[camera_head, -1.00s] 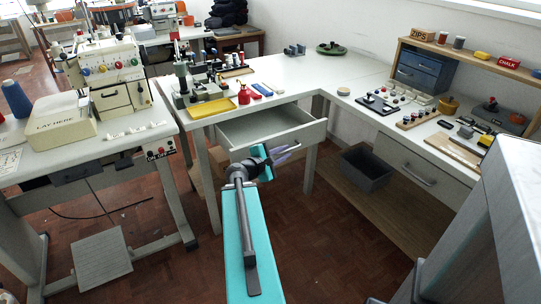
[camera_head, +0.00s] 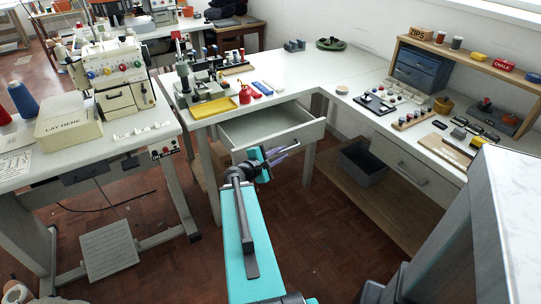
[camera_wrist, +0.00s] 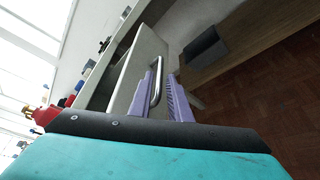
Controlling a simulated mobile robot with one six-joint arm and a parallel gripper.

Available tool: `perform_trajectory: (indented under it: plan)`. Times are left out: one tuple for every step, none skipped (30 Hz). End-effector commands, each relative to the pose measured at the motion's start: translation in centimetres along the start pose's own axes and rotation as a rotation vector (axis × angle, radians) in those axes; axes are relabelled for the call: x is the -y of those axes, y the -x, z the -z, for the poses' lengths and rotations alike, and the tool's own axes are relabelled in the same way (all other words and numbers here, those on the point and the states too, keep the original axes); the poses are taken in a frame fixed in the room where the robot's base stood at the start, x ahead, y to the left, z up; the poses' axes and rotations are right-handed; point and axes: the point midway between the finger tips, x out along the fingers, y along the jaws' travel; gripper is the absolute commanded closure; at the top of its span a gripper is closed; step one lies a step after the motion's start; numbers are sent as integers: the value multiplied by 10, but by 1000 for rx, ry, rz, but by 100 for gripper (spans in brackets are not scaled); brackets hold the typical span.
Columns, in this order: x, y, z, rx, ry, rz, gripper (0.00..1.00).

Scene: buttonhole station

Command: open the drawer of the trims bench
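The drawer (camera_head: 300,133) under the white bench (camera_head: 290,72) in the middle of the head view is pulled part way out, and the part of its inside that shows looks empty. I take this bench to be the trims bench, though no label shows. My gripper (camera_head: 284,152) is at the drawer's front. In the wrist view, the metal bar handle (camera_wrist: 158,75) passes between the purple fingers of my gripper (camera_wrist: 163,98). The fingers look closed on the bar, one of them on its drawer side. Part of the drawer front is hidden behind my gripper.
A second, closed drawer (camera_head: 408,170) is under the right-hand bench. A grey bin (camera_head: 362,162) stands on its low wooden shelf. A sewing table with a foot pedal (camera_head: 109,249) stands at left. A grey cabinet top (camera_head: 515,190) is close at right. Floor around my arm is clear.

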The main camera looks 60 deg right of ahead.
Motion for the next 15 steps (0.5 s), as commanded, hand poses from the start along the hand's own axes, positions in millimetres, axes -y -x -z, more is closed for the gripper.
perform_trajectory:
  plan:
    - [-3,2,-2,0,1,0,83]
    - [-3,2,-2,0,0,0,83]
    - [-3,3,-3,0,1,0,83]
    - [-3,3,-3,0,1,0,83]
    - [-2,4,-3,0,1,0,83]
    - [-2,5,-3,-1,0,0,83]
    - [-2,6,-3,-1,0,0,83]
    - [-2,6,-3,-1,0,0,83]
    - [-3,9,-3,-2,1,-1,83]
    - [-3,12,-3,-2,1,-1,83]
    - [-3,15,-3,-3,1,-2,83]
    - [-2,18,-2,-3,1,-2,83]
    - [-2,20,-2,-3,1,-1,83]
    - [-2,22,-2,-3,1,-1,83]
    - [-2,26,-3,-3,1,-1,83]
